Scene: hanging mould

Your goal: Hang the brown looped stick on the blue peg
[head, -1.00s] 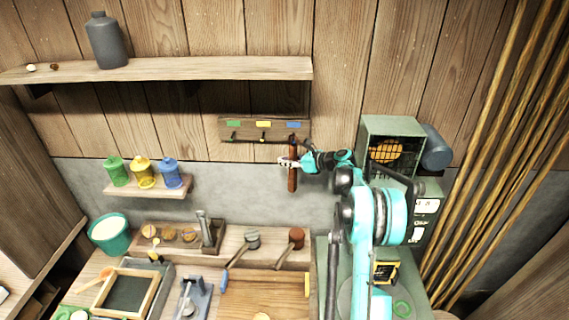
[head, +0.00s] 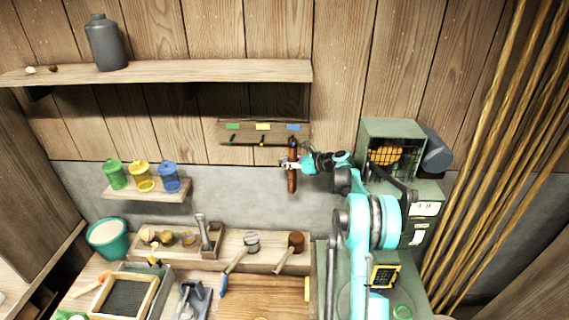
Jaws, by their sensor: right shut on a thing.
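The brown looped stick (head: 292,181) hangs upright in front of the wall, its upper end near the blue label (head: 293,127) of the peg board (head: 250,134). My right gripper (head: 287,163) is shut on the stick's upper part, reaching in from the right. The blue peg and the loop are small and largely hidden at the stick's top, so I cannot tell whether the loop is around the peg. Green and yellow labels mark the other pegs to the left. My left gripper is not in view.
A long shelf (head: 170,71) with a grey bottle (head: 105,42) is above. A small shelf (head: 148,194) with green, yellow and blue jars is at the left. A green machine (head: 391,135) stands right of the peg board. The workbench below is crowded with tools.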

